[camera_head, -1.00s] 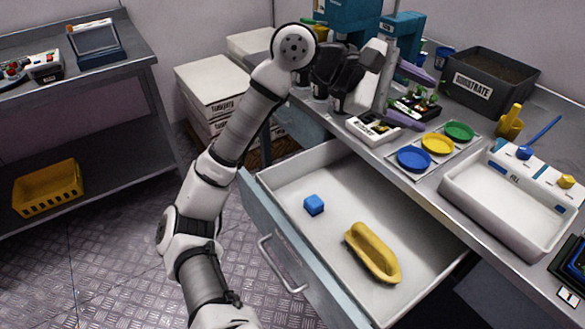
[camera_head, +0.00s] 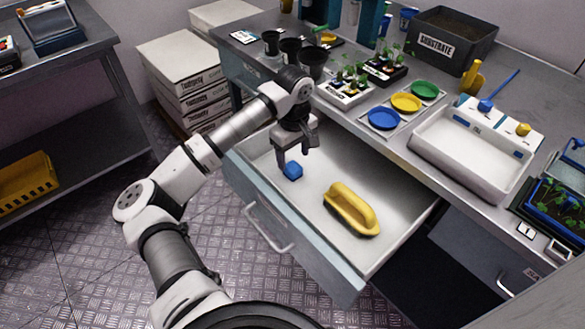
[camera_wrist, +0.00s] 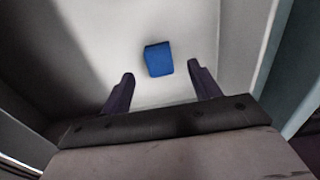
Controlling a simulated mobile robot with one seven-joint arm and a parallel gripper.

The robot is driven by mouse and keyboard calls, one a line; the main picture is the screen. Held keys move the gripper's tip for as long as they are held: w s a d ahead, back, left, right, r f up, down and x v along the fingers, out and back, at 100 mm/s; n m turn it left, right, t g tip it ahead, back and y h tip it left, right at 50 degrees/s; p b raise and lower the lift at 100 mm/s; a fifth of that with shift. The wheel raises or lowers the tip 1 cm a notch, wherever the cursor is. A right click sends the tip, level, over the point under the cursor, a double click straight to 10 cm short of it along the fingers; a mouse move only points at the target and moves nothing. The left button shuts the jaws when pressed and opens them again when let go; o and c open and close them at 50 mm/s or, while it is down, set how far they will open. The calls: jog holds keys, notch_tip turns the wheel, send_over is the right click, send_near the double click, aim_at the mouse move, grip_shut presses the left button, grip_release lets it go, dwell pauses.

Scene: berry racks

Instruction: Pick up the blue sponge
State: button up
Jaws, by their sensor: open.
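The blue sponge (camera_head: 293,171) is a small blue block lying on the white floor of the open drawer (camera_head: 318,228), near its left end. My gripper (camera_head: 295,158) is inside the drawer area, pointing down just above the sponge. In the wrist view the sponge (camera_wrist: 158,59) lies ahead of the fingertips and roughly centred between them. My gripper (camera_wrist: 161,82) is open with nothing between the fingers. In the head view a finger comes close to the sponge; I cannot tell whether it touches.
The drawer walls stand close around my gripper. The bench above holds a plate set with blue (camera_head: 383,118), yellow and green dishes, a white tray (camera_head: 462,151) and seedling pots.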

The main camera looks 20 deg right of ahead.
aim_at(293, 166)
jog(key=shift+w+f+p, duration=0.15)
jog(key=shift+f+p, duration=0.35)
jog(key=shift+f, duration=0.95)
jog(key=shift+w+f+p, duration=0.1)
jog(key=shift+f+p, duration=0.4)
jog(key=shift+f, duration=0.95)
jog(key=shift+c, duration=0.3)
jog(key=c, duration=1.1)
jog(key=shift+o, duration=0.2)
notch_tip(293, 166, up, 20)
jog(key=b, duration=0.3)
jog(key=shift+b, duration=0.3)
jog(key=o, duration=0.5)
jog(key=c, duration=0.4)
